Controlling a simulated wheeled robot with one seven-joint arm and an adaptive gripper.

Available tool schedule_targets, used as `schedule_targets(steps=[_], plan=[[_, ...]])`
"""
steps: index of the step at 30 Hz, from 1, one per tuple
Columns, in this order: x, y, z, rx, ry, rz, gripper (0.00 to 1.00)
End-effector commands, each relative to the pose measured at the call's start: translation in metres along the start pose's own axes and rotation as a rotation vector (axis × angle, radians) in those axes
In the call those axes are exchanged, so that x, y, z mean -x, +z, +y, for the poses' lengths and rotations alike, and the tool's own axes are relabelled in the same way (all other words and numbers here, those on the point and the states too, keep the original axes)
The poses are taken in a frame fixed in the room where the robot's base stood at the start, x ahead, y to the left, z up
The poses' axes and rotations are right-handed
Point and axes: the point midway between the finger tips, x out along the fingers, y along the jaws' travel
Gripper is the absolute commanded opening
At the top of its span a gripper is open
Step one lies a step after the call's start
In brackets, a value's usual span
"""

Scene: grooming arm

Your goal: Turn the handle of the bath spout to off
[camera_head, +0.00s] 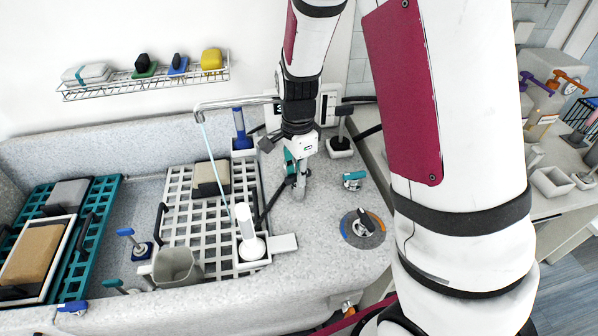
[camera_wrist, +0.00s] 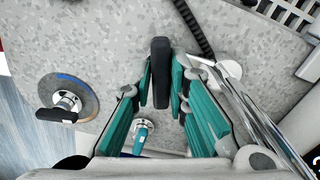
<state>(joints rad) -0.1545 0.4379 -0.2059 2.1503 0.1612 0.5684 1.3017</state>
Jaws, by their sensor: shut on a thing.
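The chrome bath spout (camera_head: 235,101) reaches left over the tub in the head view. A thin pale-blue stream (camera_head: 213,165) runs down from its tip, so water appears to be flowing. In the wrist view its chrome pipe (camera_wrist: 250,112) passes on the right. A black elongated handle (camera_wrist: 160,62) stands between the teal fingers of my gripper (camera_wrist: 161,88). The fingers are shut on it from both sides. In the head view my gripper (camera_head: 296,180) points down at the deck, and the handle there is mostly hidden by it.
A round dial with a black lever (camera_head: 362,224) sits right of my gripper; it also shows in the wrist view (camera_wrist: 68,101). A small teal-handled fitting (camera_head: 353,180) is nearby. A white bottle (camera_head: 246,232) and white grid rack (camera_head: 183,225) stand left. A wire shelf (camera_head: 150,83) hangs behind.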

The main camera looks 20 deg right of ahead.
Motion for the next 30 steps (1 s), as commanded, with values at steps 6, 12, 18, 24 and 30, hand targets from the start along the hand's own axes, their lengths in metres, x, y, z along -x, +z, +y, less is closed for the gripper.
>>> schedule_targets(steps=[6,12,18,24,30], plan=[[0.0017,0.002,-0.0024,-0.026,-0.007,-0.001,0.0],[0.0022,0.0022,-0.0016,-0.147,-0.007,-0.001,0.0],[0.0018,0.0021,-0.0028,-0.232,-0.008,-0.002,0.0],[0.0013,0.0019,-0.0035,-0.241,-0.009,-0.002,0.0],[0.0017,0.002,-0.003,-0.259,-0.008,-0.002,0.0]])
